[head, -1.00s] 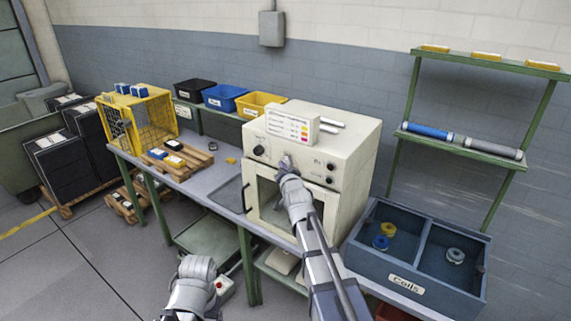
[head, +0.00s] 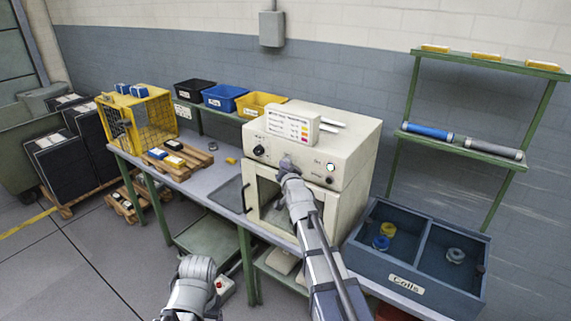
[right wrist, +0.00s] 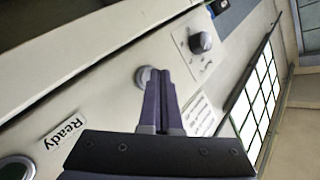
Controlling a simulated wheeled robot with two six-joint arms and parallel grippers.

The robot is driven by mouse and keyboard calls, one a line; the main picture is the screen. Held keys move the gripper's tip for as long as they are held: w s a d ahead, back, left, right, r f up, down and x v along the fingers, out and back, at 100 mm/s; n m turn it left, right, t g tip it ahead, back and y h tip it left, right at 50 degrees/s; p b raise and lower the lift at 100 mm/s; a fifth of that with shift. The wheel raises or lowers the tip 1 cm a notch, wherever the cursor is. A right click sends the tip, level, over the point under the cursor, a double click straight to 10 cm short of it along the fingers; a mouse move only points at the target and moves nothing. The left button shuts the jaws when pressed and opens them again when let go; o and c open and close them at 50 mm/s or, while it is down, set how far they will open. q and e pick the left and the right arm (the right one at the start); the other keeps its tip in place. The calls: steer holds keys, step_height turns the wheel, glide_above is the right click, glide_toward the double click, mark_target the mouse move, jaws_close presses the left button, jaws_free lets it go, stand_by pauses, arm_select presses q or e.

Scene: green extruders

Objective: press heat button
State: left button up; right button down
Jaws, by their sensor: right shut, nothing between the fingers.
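The cream oven (head: 352,150) stands on the bench, with a control panel across its upper front. My right gripper (head: 287,162) is shut and empty at the middle of that panel. In the right wrist view its closed fingertips (right wrist: 160,72) are at a small round grey button (right wrist: 145,76), which they partly cover; I cannot tell whether they touch it. The button's own label is not readable.
A black knob (head: 259,150) sits left on the panel. A "Ready" label (right wrist: 66,130) shows in the wrist view. A label box (head: 291,124) stands on the oven. A blue two-part "Coils" bin (head: 405,282) is close on the right, below a green rack (head: 463,141).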

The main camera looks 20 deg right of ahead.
steer(key=shift+w+d, duration=0.15)
stand_by(0.3)
steer(key=shift+s+a, duration=0.25)
steer(key=shift+a, duration=0.1)
steer(key=shift+s, duration=0.1)
steer(key=shift+s+a, duration=0.9)
steer(key=shift+a, duration=0.3)
steer(key=shift+s+a, duration=0.9)
steer(key=shift+a, duration=0.25)
